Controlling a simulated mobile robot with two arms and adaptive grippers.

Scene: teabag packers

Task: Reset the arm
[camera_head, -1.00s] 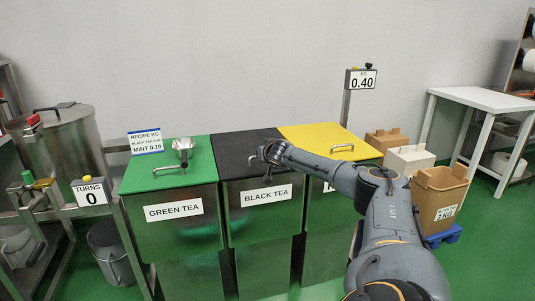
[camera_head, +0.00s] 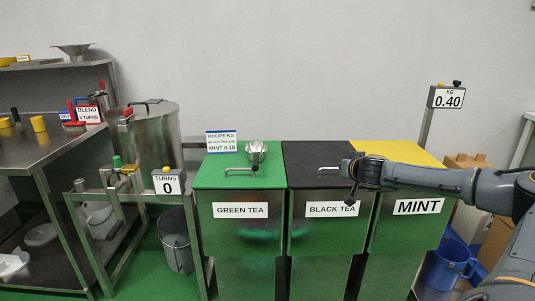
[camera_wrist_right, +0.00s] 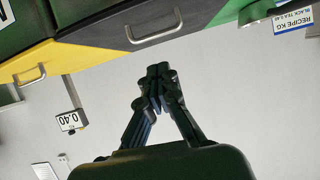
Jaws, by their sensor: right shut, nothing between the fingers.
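My right arm comes in from the right in the head view. Its gripper (camera_head: 350,180) is in front of the black tea bin (camera_head: 330,215), near the edge of its black lid (camera_head: 318,158). In the right wrist view my right gripper (camera_wrist_right: 158,75) has its fingertips together with nothing between them. The wrist view appears upside down and shows a bin handle (camera_wrist_right: 155,35) beyond the fingers. My left gripper is not in view.
The green tea bin (camera_head: 240,228) has a metal scoop (camera_head: 256,153) on its lid. The mint bin (camera_head: 408,220) stands right, with the scale display (camera_head: 447,98) behind it. A blue bucket (camera_head: 450,265) stands right.

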